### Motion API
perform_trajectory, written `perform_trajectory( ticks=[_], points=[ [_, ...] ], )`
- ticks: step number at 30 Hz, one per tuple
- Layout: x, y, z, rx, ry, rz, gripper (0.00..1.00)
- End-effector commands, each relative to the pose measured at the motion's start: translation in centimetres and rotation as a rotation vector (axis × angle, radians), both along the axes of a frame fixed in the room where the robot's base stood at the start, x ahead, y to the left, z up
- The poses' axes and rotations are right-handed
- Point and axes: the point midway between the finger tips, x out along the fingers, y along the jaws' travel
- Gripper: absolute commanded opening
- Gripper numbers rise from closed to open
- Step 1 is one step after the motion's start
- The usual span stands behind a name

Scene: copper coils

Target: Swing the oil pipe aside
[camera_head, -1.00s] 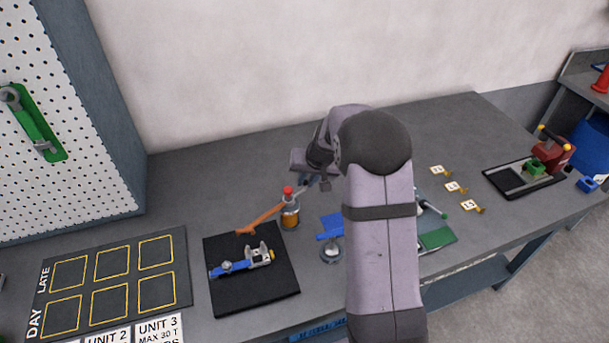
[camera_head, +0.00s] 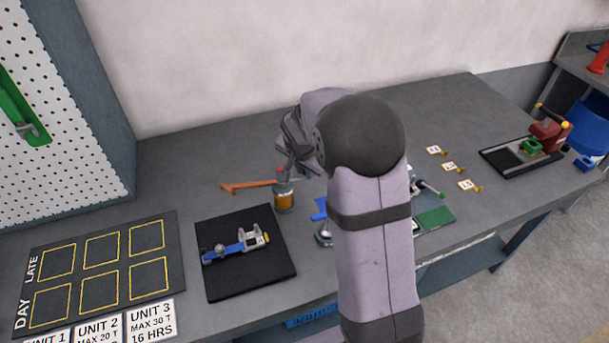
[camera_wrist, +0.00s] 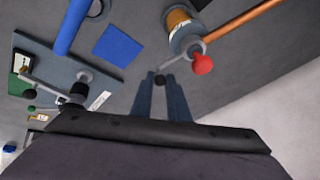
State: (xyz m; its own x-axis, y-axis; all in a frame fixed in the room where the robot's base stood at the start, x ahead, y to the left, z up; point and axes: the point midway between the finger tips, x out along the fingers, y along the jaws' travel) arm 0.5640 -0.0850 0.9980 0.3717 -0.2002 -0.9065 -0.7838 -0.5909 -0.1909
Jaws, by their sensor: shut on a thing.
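The oil pipe (camera_head: 248,186) is a thin copper tube reaching left from the top of an amber oil cup (camera_head: 284,200). It lies behind the black mat, pointing left. In the wrist view the pipe (camera_wrist: 240,22) runs to the upper right from the oil cup (camera_wrist: 180,22), beside a red knob (camera_wrist: 202,64). A short rod with a black ball (camera_wrist: 160,81) sticks out on the cup's other side. My gripper (camera_wrist: 160,76) is shut on this black ball end. In the head view my arm hides most of the fingers.
The black mat (camera_head: 215,285) holds a blue and silver tool (camera_head: 235,248) in front of the cup. Blue parts (camera_head: 320,208) and a plate with a green pad (camera_head: 436,216) stand to the right, partly behind my arm. Bench surface left of the pipe is clear.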

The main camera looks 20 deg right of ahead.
Motion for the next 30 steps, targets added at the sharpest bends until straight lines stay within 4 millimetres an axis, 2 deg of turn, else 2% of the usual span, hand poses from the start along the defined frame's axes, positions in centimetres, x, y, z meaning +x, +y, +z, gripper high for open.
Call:
perform_trajectory(
  ticks=[1,3,21,30],
  points=[
    [0.1,0.2,-0.7,-0.002,-0.011,-0.031,0.00],
    [-0.2,0.3,-0.8,-0.001,-0.011,-0.086,0.00],
    [-2.9,2.3,-0.2,0.001,-0.004,-0.602,0.00],
    [-3.5,3.3,0.0,0.001,-0.004,-0.785,0.00]
  ],
)
